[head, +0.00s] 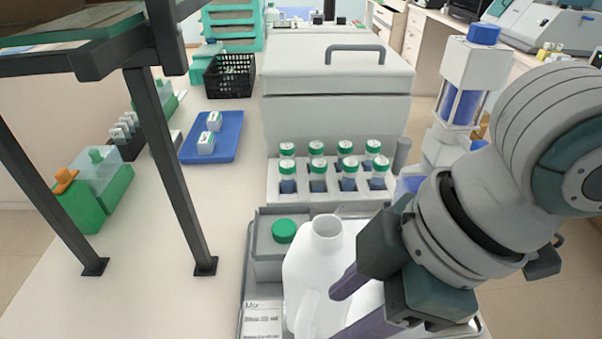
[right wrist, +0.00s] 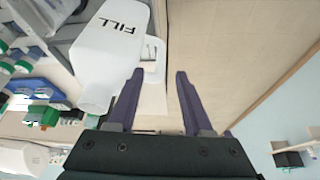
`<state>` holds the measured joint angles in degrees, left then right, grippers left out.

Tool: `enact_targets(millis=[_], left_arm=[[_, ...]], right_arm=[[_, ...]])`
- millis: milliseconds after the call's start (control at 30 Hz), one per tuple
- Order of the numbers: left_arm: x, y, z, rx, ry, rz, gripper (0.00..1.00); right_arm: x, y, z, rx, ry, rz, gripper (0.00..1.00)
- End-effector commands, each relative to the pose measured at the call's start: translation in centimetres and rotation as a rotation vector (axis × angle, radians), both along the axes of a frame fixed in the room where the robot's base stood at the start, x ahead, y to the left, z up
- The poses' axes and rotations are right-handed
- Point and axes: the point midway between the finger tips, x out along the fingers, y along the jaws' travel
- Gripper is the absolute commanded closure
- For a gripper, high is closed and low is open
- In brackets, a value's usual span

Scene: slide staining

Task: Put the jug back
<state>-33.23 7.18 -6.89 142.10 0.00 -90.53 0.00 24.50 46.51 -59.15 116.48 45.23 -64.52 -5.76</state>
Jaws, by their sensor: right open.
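The white jug (head: 312,268), open at the neck, stands upright in a grey tray (head: 245,300) at the front of the bench. In the right wrist view the jug (right wrist: 112,50) shows the word FILL, and its handle (right wrist: 153,72) lies between the fingers' line. My right gripper (head: 352,305) is just right of the jug, with its purple fingers apart. The right wrist view shows the gripper (right wrist: 158,85) open and empty, fingertips near the handle. I cannot tell whether they touch the jug. My left gripper is not in view.
Behind is a rack of several green-capped bottles (head: 318,190), then a large grey box (head: 335,100). A dark metal stand (head: 168,160) and blue tray (head: 222,148) are at left. Bench between stand and grey tray is clear.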

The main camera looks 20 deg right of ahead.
Motion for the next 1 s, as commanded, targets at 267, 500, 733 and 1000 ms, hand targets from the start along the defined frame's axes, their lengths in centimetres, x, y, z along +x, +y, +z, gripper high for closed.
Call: enact_targets(millis=[267, 500, 733, 1000], left_arm=[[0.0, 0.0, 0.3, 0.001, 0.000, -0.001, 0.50], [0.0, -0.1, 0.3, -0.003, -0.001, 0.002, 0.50], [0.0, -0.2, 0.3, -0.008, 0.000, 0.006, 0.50], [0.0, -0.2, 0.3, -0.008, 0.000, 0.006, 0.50]], right_arm=[[-0.8, -0.1, 2.5, 0.016, -0.005, -0.001, 0.49], [-2.0, 4.1, 4.0, 0.142, -0.060, -0.198, 0.49], [-4.9, -2.5, 2.7, 0.060, 0.004, -0.706, 0.49], [-8.8, -7.8, 1.3, -0.075, 0.074, -0.954, 0.49]])
